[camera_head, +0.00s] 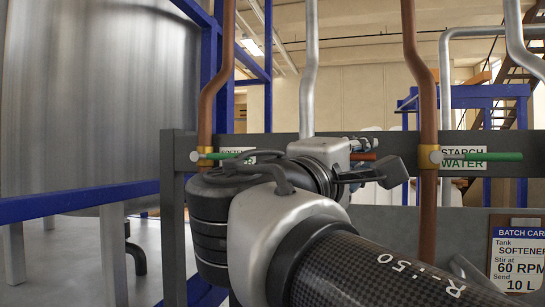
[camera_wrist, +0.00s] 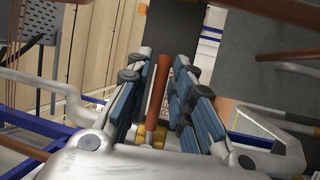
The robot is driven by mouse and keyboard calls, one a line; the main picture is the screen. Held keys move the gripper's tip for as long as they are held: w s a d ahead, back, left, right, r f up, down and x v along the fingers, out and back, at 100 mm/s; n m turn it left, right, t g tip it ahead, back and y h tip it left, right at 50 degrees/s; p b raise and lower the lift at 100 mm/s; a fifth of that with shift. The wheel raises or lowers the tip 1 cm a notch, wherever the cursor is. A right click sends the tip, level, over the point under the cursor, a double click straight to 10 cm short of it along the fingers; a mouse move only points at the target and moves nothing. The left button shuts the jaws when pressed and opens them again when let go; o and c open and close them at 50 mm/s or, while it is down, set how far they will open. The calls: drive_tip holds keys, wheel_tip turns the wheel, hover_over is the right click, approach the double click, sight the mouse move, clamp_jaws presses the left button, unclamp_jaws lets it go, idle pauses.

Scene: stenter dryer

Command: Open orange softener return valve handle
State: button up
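The orange valve handle (camera_wrist: 158,88) lies lengthwise between my gripper's two fingers in the wrist view, with a brass-coloured fitting (camera_wrist: 152,136) at its near end. My gripper (camera_wrist: 165,62) is open, its blue-padded fingers on either side of the handle, with a narrow gap showing on each side. In the head view the orange handle (camera_head: 363,156) sticks out just beyond my gripper (camera_head: 350,160), in front of the grey rail. My gripper and wrist hide its valve body and most of the pipe there.
Green handles stand at the left (camera_head: 236,150) and right (camera_head: 490,156) on copper pipes. A "STARCH WATER" label (camera_head: 464,158) sits by the right one. A grey rail (camera_head: 400,142) runs behind. A batch card (camera_head: 516,254) is at lower right; a large metal tank (camera_head: 95,90) is left.

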clamp_jaws()
idle(0.3)
drive_tip(key=w+a+f+m+g+y+b, duration=0.1)
drive_tip(key=a+f+m+g+y+b, duration=0.2)
drive_tip(key=f+m+b, duration=0.4)
drive_tip(key=shift+w+a+f+m+y+b, duration=0.4)
drive_tip(key=shift+a+m+y, duration=0.65)
drive_tip(key=shift+m, duration=1.65)
drive_tip(key=shift+a, duration=0.15)
drive_tip(key=shift+o, duration=1.8)
unclamp_jaws()
